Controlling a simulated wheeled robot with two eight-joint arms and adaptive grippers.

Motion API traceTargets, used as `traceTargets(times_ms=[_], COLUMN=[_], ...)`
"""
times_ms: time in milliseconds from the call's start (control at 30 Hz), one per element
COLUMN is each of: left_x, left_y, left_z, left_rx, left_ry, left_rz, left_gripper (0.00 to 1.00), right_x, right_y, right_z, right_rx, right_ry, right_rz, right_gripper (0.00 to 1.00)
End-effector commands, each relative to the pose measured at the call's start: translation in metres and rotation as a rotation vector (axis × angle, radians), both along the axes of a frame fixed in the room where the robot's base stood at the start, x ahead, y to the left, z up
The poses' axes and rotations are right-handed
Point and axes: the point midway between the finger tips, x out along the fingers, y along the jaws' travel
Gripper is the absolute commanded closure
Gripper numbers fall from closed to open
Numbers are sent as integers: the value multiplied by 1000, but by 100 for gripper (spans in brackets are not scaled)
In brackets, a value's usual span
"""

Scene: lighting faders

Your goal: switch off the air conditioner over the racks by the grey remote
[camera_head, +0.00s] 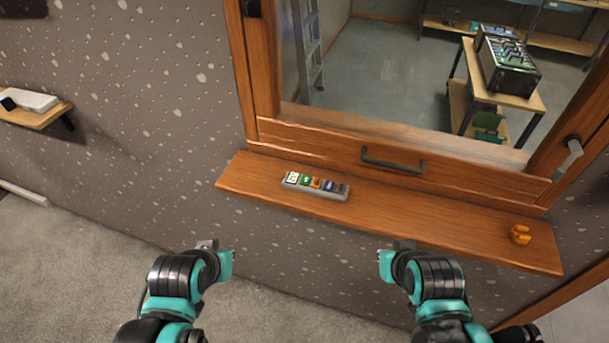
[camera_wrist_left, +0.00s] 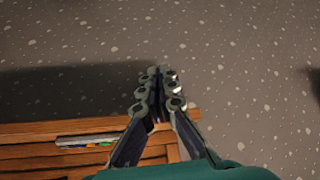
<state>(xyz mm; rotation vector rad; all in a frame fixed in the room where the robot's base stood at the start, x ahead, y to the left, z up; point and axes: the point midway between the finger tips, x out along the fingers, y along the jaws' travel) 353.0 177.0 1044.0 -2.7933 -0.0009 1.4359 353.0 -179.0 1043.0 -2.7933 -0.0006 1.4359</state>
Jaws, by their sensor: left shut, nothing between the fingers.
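A slim grey bar with a row of white, green, orange, blue and dark patches (camera_head: 316,188) lies on the wooden window sill; I cannot tell for sure that it is the grey remote. It also shows at the lower left of the left wrist view (camera_wrist_left: 85,142). No air conditioner is clearly visible. My left gripper (camera_head: 208,244) is in front of the sill's left end, apart from the bar; in the left wrist view its fingers (camera_wrist_left: 158,80) are together and empty. My right gripper (camera_head: 403,244) is in front of the sill's middle; its fingers are too small to read.
The wooden sill (camera_head: 430,219) juts from the speckled wall, with a small orange object (camera_head: 520,235) at its right end. A handled window frame (camera_head: 392,162) stands behind. Through the glass are shelves, a ladder (camera_head: 305,45) and a cart with equipment (camera_head: 508,65). A wall shelf (camera_head: 40,117) holds a white box.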

Motion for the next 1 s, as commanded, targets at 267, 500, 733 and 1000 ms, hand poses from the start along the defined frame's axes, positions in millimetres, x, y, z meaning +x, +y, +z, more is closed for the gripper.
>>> traceTargets(times_ms=[267, 500, 733, 1000], left_x=[13, 80, 146, 179], left_y=[-6, -43, -110, -172], left_z=[24, 106, 158, 175], left_rx=[88, 521, 1009, 1375], left_ry=[15, 79, 145, 204], left_rz=[-103, -589, -1089, -1411], left_gripper=[100, 100, 100, 100], right_x=[0, 0, 0, 0], right_y=[0, 0, 0, 0], right_z=[22, 107, 186, 233], right_rx=[0, 0, 0, 0], right_ry=[0, 0, 0, 0], right_rz=[0, 0, 0, 0], right_gripper=[100, 100, 100, 100])
